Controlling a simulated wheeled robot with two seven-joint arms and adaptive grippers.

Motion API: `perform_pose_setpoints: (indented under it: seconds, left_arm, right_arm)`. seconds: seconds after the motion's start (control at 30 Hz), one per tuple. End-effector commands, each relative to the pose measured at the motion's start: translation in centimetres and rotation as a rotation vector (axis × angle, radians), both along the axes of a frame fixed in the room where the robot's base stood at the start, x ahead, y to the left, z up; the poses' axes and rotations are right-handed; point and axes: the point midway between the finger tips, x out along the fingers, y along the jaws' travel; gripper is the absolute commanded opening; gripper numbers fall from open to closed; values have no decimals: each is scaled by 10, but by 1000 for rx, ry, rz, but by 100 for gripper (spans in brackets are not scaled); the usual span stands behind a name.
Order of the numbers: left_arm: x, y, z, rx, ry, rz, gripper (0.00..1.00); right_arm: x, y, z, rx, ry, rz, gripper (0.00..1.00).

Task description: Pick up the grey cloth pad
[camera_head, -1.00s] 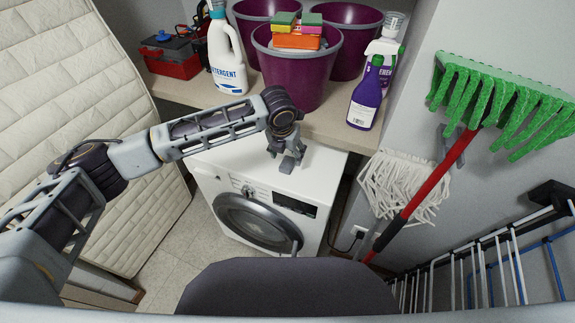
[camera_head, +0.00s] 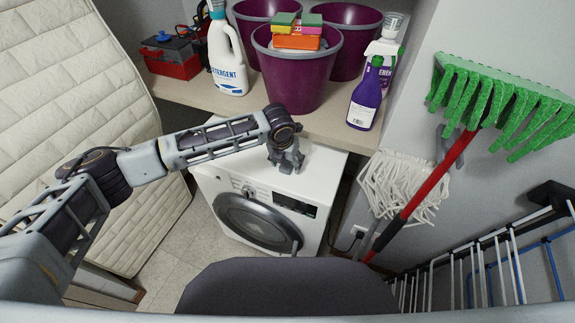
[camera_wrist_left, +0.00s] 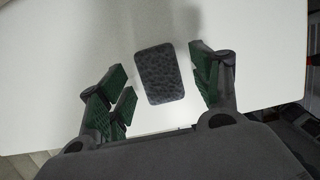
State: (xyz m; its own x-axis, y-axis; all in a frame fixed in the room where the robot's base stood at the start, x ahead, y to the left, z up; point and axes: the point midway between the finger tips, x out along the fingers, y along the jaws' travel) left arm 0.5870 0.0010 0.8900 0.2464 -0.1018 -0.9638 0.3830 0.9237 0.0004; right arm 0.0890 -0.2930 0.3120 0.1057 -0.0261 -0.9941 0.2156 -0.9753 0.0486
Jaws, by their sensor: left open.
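The grey cloth pad (camera_wrist_left: 159,74) is a dark grey, rounded rectangle with a mottled surface. It lies flat on the white top of the washing machine (camera_wrist_left: 60,75), which also shows in the head view (camera_head: 325,163). My left gripper (camera_wrist_left: 163,90) is open, with green-padded fingers on either side of the pad and a gap to each. In the head view my left gripper (camera_head: 289,163) hangs low over the washer top, and I cannot make out the pad there. My right gripper is not in view.
A shelf (camera_head: 325,122) behind the washer holds a detergent bottle (camera_head: 227,60), purple buckets (camera_head: 293,75), a purple spray bottle (camera_head: 366,95) and a red toolbox (camera_head: 172,65). A mattress (camera_head: 75,120) stands at left. A mop (camera_head: 400,190) and green broom (camera_head: 500,95) lean at right.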

Motion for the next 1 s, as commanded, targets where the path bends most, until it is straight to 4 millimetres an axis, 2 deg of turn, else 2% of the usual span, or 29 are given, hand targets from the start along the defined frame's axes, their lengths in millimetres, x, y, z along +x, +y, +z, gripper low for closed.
perform_pose_setpoints:
  seconds: [0.47, 0.57, 0.8, 1.0]
  left_arm:
    - [0, 0, -1, 0, -1, 0, 64]
    - [0, 0, -1, 0, -1, 0, 54]
    - [0, 0, -1, 0, -1, 0, 23]
    - [0, 0, -1, 0, -1, 0, 22]
  right_arm:
    - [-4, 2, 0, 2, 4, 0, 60]
    - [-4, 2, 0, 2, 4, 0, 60]
    - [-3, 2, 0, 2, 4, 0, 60]
    - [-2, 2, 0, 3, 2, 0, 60]
